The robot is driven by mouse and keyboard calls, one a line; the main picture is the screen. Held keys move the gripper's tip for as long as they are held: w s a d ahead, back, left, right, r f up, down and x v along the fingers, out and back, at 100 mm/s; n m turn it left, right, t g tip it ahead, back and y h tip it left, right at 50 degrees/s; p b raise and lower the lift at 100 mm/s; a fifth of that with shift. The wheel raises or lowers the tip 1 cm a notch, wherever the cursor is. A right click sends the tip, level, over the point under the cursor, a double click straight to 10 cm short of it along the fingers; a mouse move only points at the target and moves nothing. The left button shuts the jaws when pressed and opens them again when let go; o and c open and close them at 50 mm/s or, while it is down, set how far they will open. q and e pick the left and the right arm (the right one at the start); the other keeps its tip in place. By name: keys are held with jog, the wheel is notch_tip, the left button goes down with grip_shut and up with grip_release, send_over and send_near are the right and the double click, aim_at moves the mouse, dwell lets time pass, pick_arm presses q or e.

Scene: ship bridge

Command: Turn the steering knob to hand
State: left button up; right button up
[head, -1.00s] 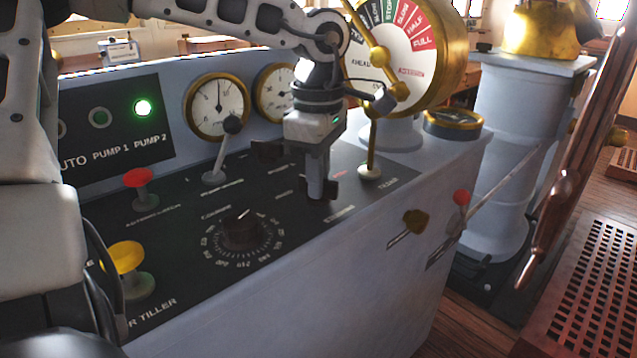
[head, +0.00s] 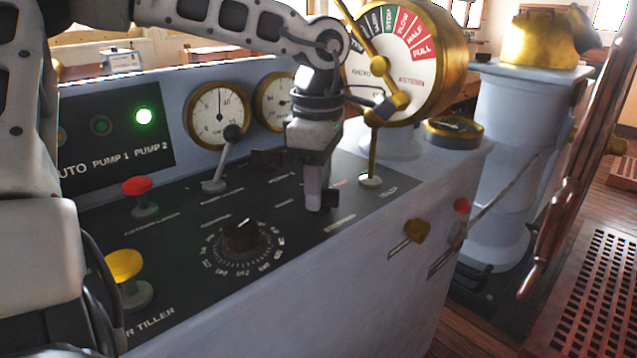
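My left gripper (head: 296,180) is over the right part of the black console panel (head: 185,275), pointing down. One dark finger shows on its left and another at its lower right, with a wide gap between them, so it looks open. A label that seems to read "STEERING" lies just below the right finger. The steering knob itself is not clearly visible; it may be hidden behind the gripper. Whether the fingers touch anything cannot be told. My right gripper is not in view.
A round black dial knob (head: 242,238) with a numbered ring is left of the gripper. A grey lever (head: 220,165), red button (head: 138,186), yellow button (head: 124,266) and brass telegraph (head: 440,65) stand close by.

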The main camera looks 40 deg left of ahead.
pick_arm(q)
notch_tip(320, 180, up, 16)
jog(key=p, duration=0.2)
jog(key=shift+p, duration=0.4)
jog(key=shift+f, duration=0.1)
dwell(0.4)
